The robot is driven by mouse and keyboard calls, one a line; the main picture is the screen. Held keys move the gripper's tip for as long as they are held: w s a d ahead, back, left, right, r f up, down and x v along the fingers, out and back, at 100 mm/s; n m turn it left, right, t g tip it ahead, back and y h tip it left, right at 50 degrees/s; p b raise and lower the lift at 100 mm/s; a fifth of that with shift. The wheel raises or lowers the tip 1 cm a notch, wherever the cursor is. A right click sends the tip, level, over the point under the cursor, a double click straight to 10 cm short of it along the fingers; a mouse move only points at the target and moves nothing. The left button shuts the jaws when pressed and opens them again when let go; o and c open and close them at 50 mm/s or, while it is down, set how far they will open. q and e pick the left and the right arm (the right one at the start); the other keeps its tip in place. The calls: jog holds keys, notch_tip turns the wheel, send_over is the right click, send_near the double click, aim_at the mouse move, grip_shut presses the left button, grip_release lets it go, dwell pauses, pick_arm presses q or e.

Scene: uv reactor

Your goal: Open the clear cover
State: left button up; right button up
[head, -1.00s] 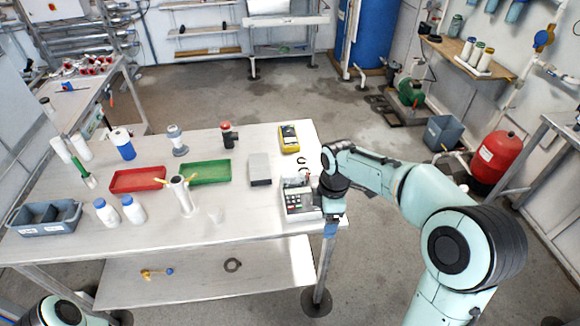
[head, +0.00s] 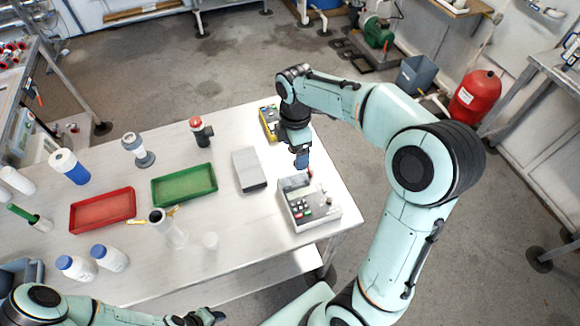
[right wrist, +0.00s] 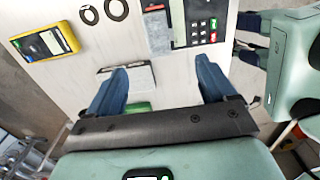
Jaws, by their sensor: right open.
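A pale grey instrument (head: 318,212) with a keypad and a small red part stands at the right end of the white table. Its keypad shows at the top of the right wrist view (right wrist: 196,22), beside a grey, mottled panel (right wrist: 158,34). I cannot tell for sure which part is the clear cover, or whether it is raised. My right gripper (head: 302,164) points down just behind the instrument.
A grey box (head: 249,168) lies left of the instrument, and a yellow meter (head: 268,124) is behind it. A green tray (head: 184,184), a red tray (head: 102,210) and several bottles stand further left.

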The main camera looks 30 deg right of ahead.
aim_at(294, 178)
notch_tip(294, 178, down, 12)
jog(key=shift+w+r, duration=0.1)
jog(key=shift+r, duration=0.05)
pick_arm(q)
jog(key=shift+s+f, duration=0.45)
jog(key=shift+s, duration=0.05)
pick_arm(e)
jog(key=c, duration=1.1)
jog(key=shift+o, duration=0.2)
pick_arm(q)
jog(key=shift+r, duration=0.1)
